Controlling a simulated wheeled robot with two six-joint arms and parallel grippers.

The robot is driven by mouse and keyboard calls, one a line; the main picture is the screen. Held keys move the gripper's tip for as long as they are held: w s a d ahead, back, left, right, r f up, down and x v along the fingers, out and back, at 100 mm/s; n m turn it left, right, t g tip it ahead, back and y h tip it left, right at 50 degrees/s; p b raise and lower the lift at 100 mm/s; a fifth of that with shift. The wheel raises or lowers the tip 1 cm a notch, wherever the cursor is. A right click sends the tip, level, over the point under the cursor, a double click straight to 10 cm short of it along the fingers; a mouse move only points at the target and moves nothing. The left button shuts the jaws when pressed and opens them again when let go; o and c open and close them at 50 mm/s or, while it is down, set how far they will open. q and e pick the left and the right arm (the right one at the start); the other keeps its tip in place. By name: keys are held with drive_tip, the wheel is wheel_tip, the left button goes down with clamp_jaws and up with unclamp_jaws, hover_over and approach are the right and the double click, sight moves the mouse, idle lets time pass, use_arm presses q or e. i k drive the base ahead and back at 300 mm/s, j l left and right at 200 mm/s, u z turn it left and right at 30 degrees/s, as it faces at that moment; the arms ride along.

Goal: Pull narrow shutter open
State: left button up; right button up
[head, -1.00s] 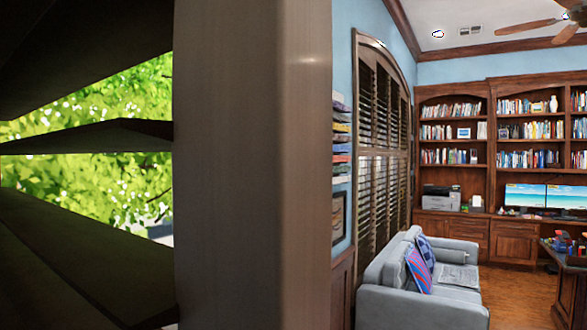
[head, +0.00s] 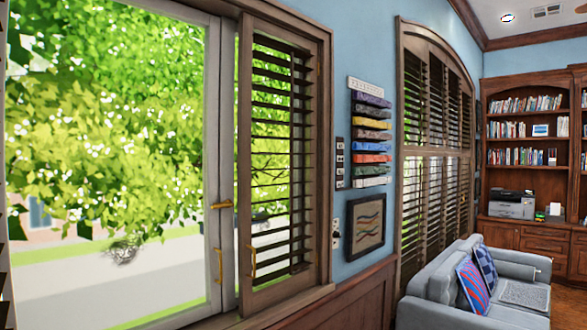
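A narrow brown shutter (head: 245,130) with dark horizontal slats stands at the right side of the window in the head view. Green foliage shows between its slats. A small brass pull (head: 252,262) is on its left stile, low down. Its right side meets the wooden window frame (head: 325,150). I cannot tell its exact angle to the window. Neither of my grippers is in view, and nothing is seen touching the shutter.
A large window pane with a brass lever handle (head: 222,205) fills the left. A dark slatted edge shows at the far left border. A grey sofa (head: 440,298) stands at lower right, beside a tall arched shutter (head: 410,180). Bookcases (head: 530,170) stand behind.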

sight(251, 301)
drive_tip(key=i+l+u, duration=0.15)
drive_tip(key=u, duration=0.35)
drive_tip(key=i+l+u, duration=0.1)
drive_tip(key=l+u, duration=0.15)
drive_tip(key=u, duration=0.2)
drive_tip(key=l+u, duration=0.25)
drive_tip(key=u, duration=0.25)
drive_tip(key=l+u, duration=0.45)
drive_tip(key=i+l+u, duration=0.1)
drive_tip(key=l+u, duration=0.15)
drive_tip(key=l, duration=0.3)
drive_tip(key=l+u, duration=0.2)
drive_tip(key=l, duration=0.3)
